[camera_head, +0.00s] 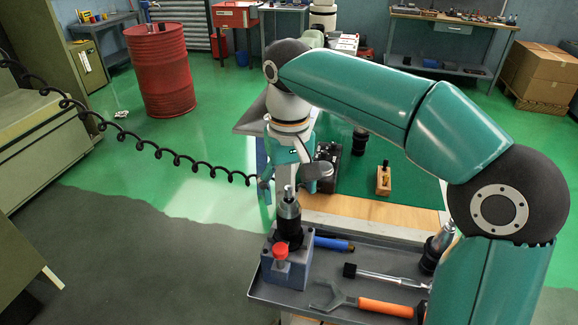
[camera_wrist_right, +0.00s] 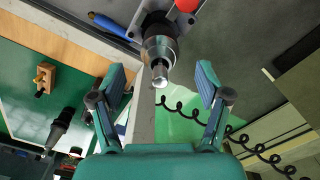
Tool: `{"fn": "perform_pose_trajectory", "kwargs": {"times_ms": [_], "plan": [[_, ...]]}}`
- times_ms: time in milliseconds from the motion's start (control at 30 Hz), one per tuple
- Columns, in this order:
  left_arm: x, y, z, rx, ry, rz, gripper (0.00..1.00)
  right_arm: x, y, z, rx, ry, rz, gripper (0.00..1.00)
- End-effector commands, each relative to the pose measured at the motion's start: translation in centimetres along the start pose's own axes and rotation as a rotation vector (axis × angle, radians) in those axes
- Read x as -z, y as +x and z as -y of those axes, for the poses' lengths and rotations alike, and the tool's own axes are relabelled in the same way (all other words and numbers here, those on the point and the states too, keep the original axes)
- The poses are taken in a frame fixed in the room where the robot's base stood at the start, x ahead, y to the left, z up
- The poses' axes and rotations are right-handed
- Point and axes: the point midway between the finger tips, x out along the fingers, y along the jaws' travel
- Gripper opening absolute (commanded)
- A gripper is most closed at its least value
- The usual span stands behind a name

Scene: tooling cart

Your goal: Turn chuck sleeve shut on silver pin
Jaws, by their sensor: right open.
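The chuck (camera_head: 289,222) stands upright in a grey-blue holder block (camera_head: 297,269) on the cart's tray. Its silver sleeve (camera_head: 289,208) tapers upward to the silver pin (camera_head: 288,191), which sticks out of the top. In the right wrist view the sleeve (camera_wrist_right: 161,48) and pin (camera_wrist_right: 160,76) point toward the camera. My right gripper (camera_head: 291,183) is open and empty. In the right wrist view its two fingers (camera_wrist_right: 160,88) are spread wide, one on each side of the pin's line, apart from it. My left gripper is not in view.
A red knob (camera_head: 281,252) sits on the holder's front. A blue-handled tool (camera_head: 333,244), an orange-handled wrench (camera_head: 384,307) and a silver bar tool (camera_head: 385,277) lie in the tray (camera_head: 262,293). Another black-based holder (camera_head: 436,247) stands at right. A coiled cable (camera_head: 140,143) hangs at left.

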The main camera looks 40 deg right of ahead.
Motion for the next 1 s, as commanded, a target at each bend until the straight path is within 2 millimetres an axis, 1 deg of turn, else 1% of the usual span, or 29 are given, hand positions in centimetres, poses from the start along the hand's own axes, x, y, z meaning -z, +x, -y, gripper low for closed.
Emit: {"fn": "perform_pose_trajectory", "kwargs": {"times_ms": [33, 100, 200, 333, 500, 1000], "plan": [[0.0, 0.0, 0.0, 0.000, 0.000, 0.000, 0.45, 0.1, -1.1, 0.1, 0.002, -0.001, -0.004, 0.76], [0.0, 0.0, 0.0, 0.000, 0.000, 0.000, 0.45, 0.1, -2.3, 0.1, 0.002, 0.000, -0.003, 0.76], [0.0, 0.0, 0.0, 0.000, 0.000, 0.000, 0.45, 0.1, -3.6, 0.1, 0.001, 0.000, -0.002, 0.76], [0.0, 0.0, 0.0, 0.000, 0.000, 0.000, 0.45, 0.1, -4.8, 0.1, 0.000, 0.000, 0.000, 0.76], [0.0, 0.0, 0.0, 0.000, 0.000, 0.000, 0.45, 0.0, -5.3, 0.0, 0.000, 0.000, 0.001, 0.76], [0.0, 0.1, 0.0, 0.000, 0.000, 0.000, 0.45, 0.1, -5.2, 0.0, 0.000, 0.000, 0.001, 0.76]]}}
